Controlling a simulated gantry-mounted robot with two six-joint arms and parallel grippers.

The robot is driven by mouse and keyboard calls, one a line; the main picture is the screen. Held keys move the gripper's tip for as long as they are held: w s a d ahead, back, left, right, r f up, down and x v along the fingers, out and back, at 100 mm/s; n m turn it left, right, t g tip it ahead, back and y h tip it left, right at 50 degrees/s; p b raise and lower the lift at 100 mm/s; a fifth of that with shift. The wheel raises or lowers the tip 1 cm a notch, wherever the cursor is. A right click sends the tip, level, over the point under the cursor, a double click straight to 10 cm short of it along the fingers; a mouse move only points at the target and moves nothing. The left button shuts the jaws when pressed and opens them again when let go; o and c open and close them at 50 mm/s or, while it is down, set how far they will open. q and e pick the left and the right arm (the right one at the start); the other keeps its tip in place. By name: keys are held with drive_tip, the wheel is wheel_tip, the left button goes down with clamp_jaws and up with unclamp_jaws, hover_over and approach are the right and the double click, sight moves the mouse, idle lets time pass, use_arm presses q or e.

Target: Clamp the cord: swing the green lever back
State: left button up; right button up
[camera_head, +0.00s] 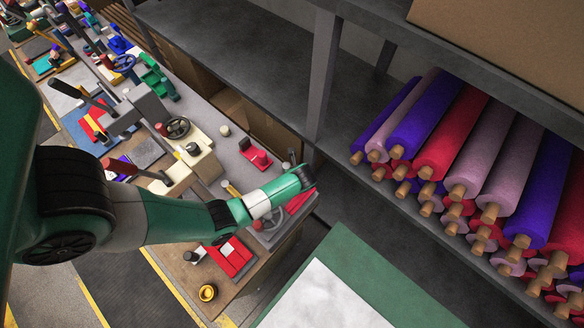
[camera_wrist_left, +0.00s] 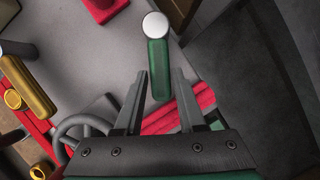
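A green lever (camera_wrist_left: 158,75) with a round white knob shows in the left wrist view, over the grey bench top near its edge. My left gripper (camera_wrist_left: 161,71) is open. Its two dark fingers are on either side of the lever's lower part, with a gap showing on both sides. I cannot tell whether the fingers are level with the lever in depth. In the head view my left gripper (camera_head: 308,177) is at the bench's right end, and the lever cannot be clearly made out there. The cord cannot be made out. My right gripper is not in view.
A grey handwheel (camera_wrist_left: 78,132) and red ribbed blocks (camera_wrist_left: 175,117) are close to the fingers. A red block (camera_head: 230,258) and a yellow ring (camera_head: 208,292) are at the bench's near corner. Shelves with felt rolls (camera_head: 450,130) stand on the right.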

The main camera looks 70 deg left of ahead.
use_arm(q)
clamp_jaws()
idle(1.1)
